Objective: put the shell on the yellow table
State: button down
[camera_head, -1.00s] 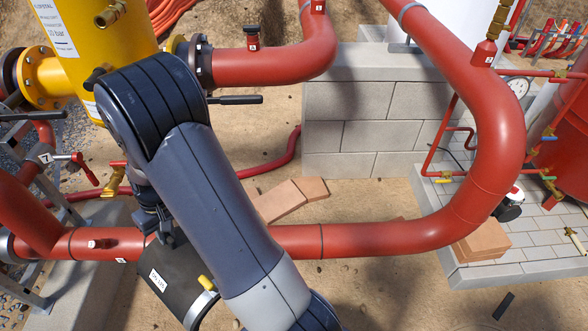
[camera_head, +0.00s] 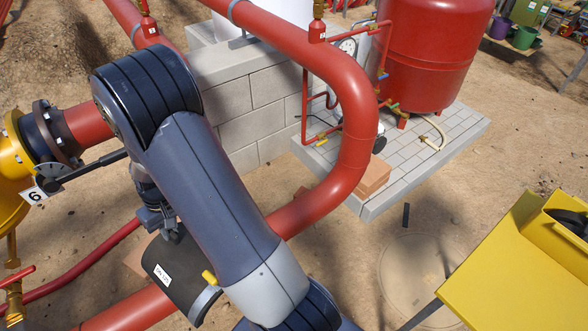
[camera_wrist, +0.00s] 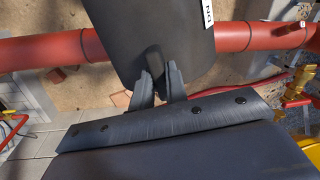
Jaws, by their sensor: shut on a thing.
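The shell (camera_head: 172,274) is a dark grey, curved piece with a white label and a yellow part at its edge. My gripper (camera_head: 160,222) is shut on it and holds it in the air, partly hidden behind my arm in the head view. In the wrist view the shell (camera_wrist: 150,30) fills the top middle, and my gripper's fingers (camera_wrist: 157,88) close on a dark tab at its edge. The yellow table (camera_head: 500,280) is at the lower right of the head view, apart from the shell, with a dark round thing on its right part.
A thick red pipe (camera_head: 355,130) bends across the middle, passing behind my arm and the shell. A red tank (camera_head: 425,50) stands on a paved slab (camera_head: 440,160). Bricks (camera_head: 372,178) lie at the slab's edge. Sandy ground between slab and yellow table is mostly open.

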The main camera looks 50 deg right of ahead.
aim_at(524, 306)
jog(key=j+z, duration=0.1)
jog(key=z, duration=0.4)
jog(key=j+z, duration=0.15)
jog(key=z, duration=0.3)
jog(key=j+z, duration=0.1)
jog(key=z, duration=0.4)
jog(key=j+z, duration=0.1)
jog(key=z, duration=0.4)
jog(key=k+z, duration=0.1)
jog(key=z, duration=0.35)
jog(key=k+j+z, duration=0.1)
jog(key=z, duration=0.9)
jog(key=k+z, duration=0.15)
jog(key=z, duration=0.3)
